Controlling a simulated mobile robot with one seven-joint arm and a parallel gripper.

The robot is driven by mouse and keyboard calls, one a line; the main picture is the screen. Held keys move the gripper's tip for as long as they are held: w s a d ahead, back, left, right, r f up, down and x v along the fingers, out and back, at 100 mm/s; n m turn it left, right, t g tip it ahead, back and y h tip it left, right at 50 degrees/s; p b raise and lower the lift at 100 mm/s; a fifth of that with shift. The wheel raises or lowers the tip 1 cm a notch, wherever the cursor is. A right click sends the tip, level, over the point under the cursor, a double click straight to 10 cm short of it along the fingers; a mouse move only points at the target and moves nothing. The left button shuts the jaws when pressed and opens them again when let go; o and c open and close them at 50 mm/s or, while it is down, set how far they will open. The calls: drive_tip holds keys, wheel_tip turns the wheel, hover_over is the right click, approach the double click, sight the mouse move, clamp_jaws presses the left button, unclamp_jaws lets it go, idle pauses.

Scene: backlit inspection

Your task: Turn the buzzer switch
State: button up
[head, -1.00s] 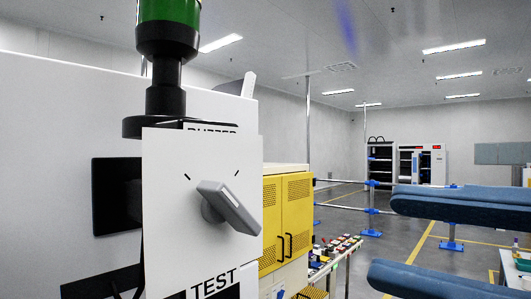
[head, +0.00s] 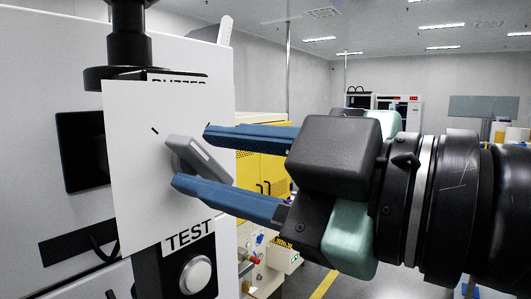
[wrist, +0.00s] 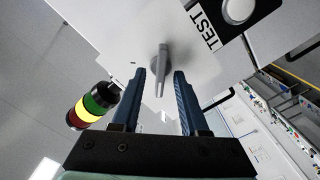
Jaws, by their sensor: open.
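The buzzer switch is a grey lever knob (head: 199,158) on a white square plate (head: 140,190), under a partly covered BUZZER label (head: 178,78). Its handle slants down to the right in the head view. My gripper (head: 190,156) is open, with one blue finger above the knob and one below it. In the wrist view the knob (wrist: 161,62) lies between the two finger tips (wrist: 160,75), with a visible gap on each side. I cannot tell whether a finger touches it in the head view.
A TEST panel with a round white button (head: 195,275) sits just below the plate. A stack light (wrist: 94,105) with green, yellow and red bands stands beside the plate in the wrist view. A yellow cabinet (head: 262,170) is behind my gripper.

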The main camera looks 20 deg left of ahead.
clamp_jaws()
drive_tip(key=shift+m, duration=0.4)
drive_tip(key=m+b, duration=0.1)
drive_tip(key=m, duration=0.7)
drive_tip(key=shift+w+r, duration=0.1)
drive_tip(key=shift+w, duration=0.05)
drive_tip(key=shift+w+d+m+p, duration=0.1)
drive_tip(key=shift+m+p, duration=0.15)
drive_tip(key=shift+m, duration=2)
drive_tip(key=shift+w+m+p, duration=0.1)
drive_tip(key=shift+m+p, duration=0.15)
drive_tip(key=shift+m, duration=2)
unclamp_jaws()
